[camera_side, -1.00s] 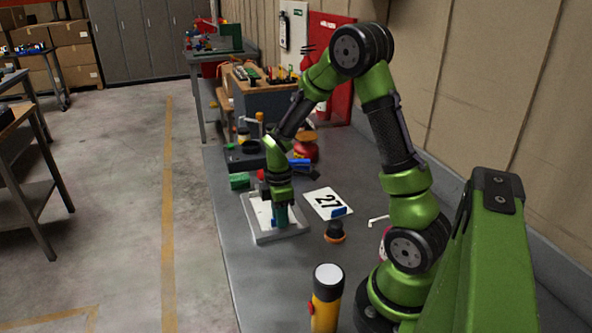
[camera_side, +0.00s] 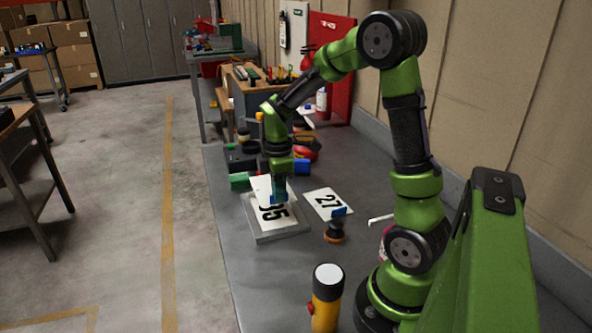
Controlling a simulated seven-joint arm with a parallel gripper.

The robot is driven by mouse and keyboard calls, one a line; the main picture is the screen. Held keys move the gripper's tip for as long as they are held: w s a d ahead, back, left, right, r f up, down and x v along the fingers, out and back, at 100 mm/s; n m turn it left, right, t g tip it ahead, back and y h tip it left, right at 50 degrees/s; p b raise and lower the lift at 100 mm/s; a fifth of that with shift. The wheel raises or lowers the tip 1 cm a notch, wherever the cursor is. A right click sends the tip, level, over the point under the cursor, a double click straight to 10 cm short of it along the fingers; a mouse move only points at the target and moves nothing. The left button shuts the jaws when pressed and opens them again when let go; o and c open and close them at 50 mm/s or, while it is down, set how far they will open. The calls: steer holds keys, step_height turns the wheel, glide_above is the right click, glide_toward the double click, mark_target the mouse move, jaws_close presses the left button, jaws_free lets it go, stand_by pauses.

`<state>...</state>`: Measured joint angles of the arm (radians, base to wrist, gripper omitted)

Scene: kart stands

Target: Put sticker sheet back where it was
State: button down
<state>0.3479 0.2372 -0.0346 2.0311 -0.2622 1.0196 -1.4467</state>
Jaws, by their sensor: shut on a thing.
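My gripper (camera_side: 279,195) is shut on a white sheet (camera_side: 261,186), which I take to be the sticker sheet. It is held tilted above the far part of a shallow grey tray (camera_side: 282,236). A small blue piece shows at the fingertips. In the tray lies a white card with a black number that looks like 95 (camera_side: 272,213); the held sheet and gripper partly hide its top. A second white sheet marked 27 (camera_side: 322,201), with a blue piece at its near corner, lies flat on the grey bench to the right of the tray.
A dark knob with an orange base (camera_side: 334,232) stands right of the tray. A yellow torch (camera_side: 327,300) stands upright nearer the camera. A green block (camera_side: 239,181), blue and red items and a grey cabinet (camera_side: 257,103) are behind. Bare bench lies in front of the tray.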

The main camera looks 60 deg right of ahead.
steer(key=shift+w+a+r, duration=0.1)
steer(key=shift+a+r, duration=0.1)
steer(key=shift+r, duration=0.4)
steer(key=shift+w+a+r, duration=0.1)
steer(key=shift+a+r, duration=0.1)
steer(key=shift+r, duration=0.4)
steer(key=s+a+m, duration=0.4)
steer(key=a+m, duration=0.7)
steer(key=a, duration=0.2)
steer(key=f+m, duration=0.2)
steer(key=f, duration=0.1)
steer(key=f+m, duration=0.2)
steer(key=f, duration=0.2)
steer(key=f+m, duration=0.3)
steer(key=f, duration=0.1)
steer(key=shift+s+a+f, duration=0.2)
steer(key=shift+s+a, duration=0.05)
steer(key=shift+a, duration=0.1)
